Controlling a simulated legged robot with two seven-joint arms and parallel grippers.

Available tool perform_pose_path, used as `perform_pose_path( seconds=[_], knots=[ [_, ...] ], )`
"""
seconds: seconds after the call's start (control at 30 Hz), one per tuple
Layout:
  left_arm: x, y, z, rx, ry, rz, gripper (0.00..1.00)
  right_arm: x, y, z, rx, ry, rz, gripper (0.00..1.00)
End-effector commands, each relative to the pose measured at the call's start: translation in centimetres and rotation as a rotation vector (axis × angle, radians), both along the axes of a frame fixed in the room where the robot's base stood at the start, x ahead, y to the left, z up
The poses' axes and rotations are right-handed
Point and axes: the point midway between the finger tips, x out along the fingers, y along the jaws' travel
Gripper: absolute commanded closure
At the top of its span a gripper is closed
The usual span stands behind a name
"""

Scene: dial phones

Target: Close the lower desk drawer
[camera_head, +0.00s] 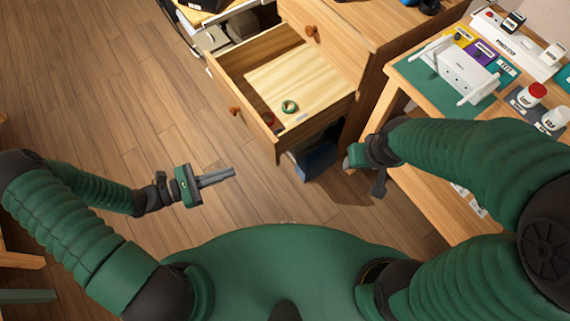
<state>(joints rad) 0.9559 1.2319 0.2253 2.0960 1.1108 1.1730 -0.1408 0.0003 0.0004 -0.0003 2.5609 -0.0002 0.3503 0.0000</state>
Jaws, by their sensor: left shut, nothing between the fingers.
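The lower desk drawer (252,118) is pulled out from the wooden desk (360,45), its inside in full view. A round wooden knob (235,111) is on its front. A green ring (290,106) and a small reddish item (268,119) lie in it near the front. My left gripper (234,172) is shut and empty, over the floor in front of the drawer and apart from it. My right gripper (379,187) hangs right of the drawer, near the side table; its fingers point down and their opening is unclear.
The upper drawer with its knob (311,30) is above. A blue bin (316,158) stands on the floor under the open drawer. At right, a side table holds a white router (458,70) and several small items. The wood floor (130,90) at left is clear.

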Motion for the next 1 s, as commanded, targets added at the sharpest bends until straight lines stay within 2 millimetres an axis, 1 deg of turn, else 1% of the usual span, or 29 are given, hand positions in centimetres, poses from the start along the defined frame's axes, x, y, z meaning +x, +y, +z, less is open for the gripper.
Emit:
perform_pose_path(
  seconds=[0.03,0.13,0.23,0.37,0.7,0.8,0.9,1.0],
  knots=[
    [1.1,1.0,-2.5,-0.068,0.005,0.093,1.0,0.0,0.0,-2.4,0.0,-0.001,0.001,0.44],
    [2.5,2.1,-2.9,-0.143,0.005,0.202,1.0,0.1,0.1,-2.8,0.0,-0.002,0.001,0.44],
    [3.1,1.9,-2.7,-0.157,0.004,0.223,1.0,0.1,0.1,-2.7,0.0,-0.002,0.001,0.44],
    [4.0,0.1,-2.7,-0.153,0.005,0.216,1.0,0.1,0.1,-3.2,0.0,-0.003,0.001,0.44],
    [8.0,-6.1,-2.9,-0.152,0.006,0.212,1.0,0.1,0.1,-5.5,0.0,-0.002,0.0,0.44],
    [9.1,-7.6,-3.0,-0.151,0.007,0.212,1.0,0.1,0.1,-6.3,0.0,-0.002,0.001,0.44],
    [9.8,-8.7,-2.9,-0.151,0.005,0.213,1.0,0.1,0.1,-6.8,0.0,-0.002,0.001,0.44],
    [10.3,-9.4,-2.8,-0.149,0.006,0.214,1.0,0.0,0.1,-7.0,0.0,-0.001,0.0,0.44]
  ],
)
